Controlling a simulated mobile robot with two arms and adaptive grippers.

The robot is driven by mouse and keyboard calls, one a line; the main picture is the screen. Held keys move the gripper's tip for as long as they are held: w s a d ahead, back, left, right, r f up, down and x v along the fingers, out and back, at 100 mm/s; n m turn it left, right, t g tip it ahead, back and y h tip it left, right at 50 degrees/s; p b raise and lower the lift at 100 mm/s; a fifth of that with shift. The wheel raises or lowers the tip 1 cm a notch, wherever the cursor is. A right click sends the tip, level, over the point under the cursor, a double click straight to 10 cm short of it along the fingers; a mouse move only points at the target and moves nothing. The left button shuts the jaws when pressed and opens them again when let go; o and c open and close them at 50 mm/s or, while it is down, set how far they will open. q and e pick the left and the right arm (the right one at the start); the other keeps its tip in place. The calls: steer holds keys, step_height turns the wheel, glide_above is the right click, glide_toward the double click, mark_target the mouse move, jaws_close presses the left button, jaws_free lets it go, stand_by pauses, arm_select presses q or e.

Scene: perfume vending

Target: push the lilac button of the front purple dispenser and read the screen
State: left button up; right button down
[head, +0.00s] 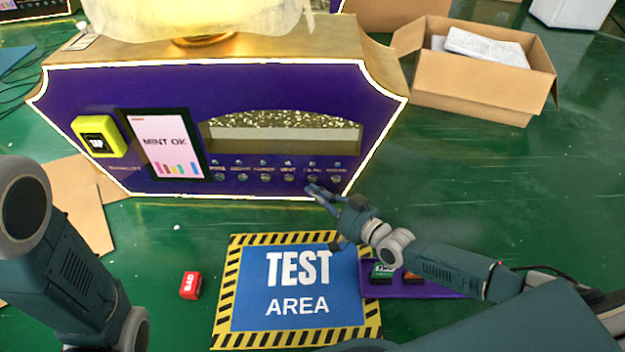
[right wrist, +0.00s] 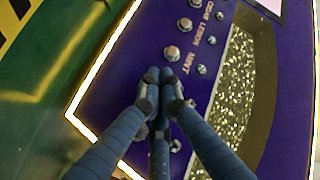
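The front purple dispenser (head: 265,95) stands at the upper left in the head view, its front towards me. Its screen (head: 165,152) reads "MINT OK" above several coloured bars. A row of small round metallic buttons (head: 239,177) runs below the window; most labels are too small to read. My right gripper (head: 314,190) is at the right part of this row. In the right wrist view its fingertips (right wrist: 160,76) are together and empty, just past the MINT button (right wrist: 171,53), covering part of the panel. I cannot tell which button is lilac, nor whether the fingertips touch one. My left gripper is out of view.
A yellow block (head: 98,137) is on the dispenser's left front. A TEST AREA mat (head: 250,315), a red BAD block (head: 190,285) and a purple tray (head: 440,293) with small blocks lie in front. An open cardboard box (head: 470,95) stands at right, with green floor free before it.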

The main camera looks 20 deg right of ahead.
stand_by(0.8)
steer(key=shift+w+d+b, duration=0.15)
steer(key=shift+w+b, duration=0.15)
steer(key=shift+w, duration=0.1)
steer(key=shift+w+d+b, duration=0.15)
steer(key=shift+w+b, duration=0.15)
steer(key=shift+w, duration=0.1)
stand_by(0.5)
steer(key=shift+s, duration=0.1)
steer(key=shift+s+a+p, duration=0.3)
steer(key=shift+s+p, duration=0.4)
steer(key=shift+p, duration=0.05)
steer(key=shift+s+r, duration=0.1)
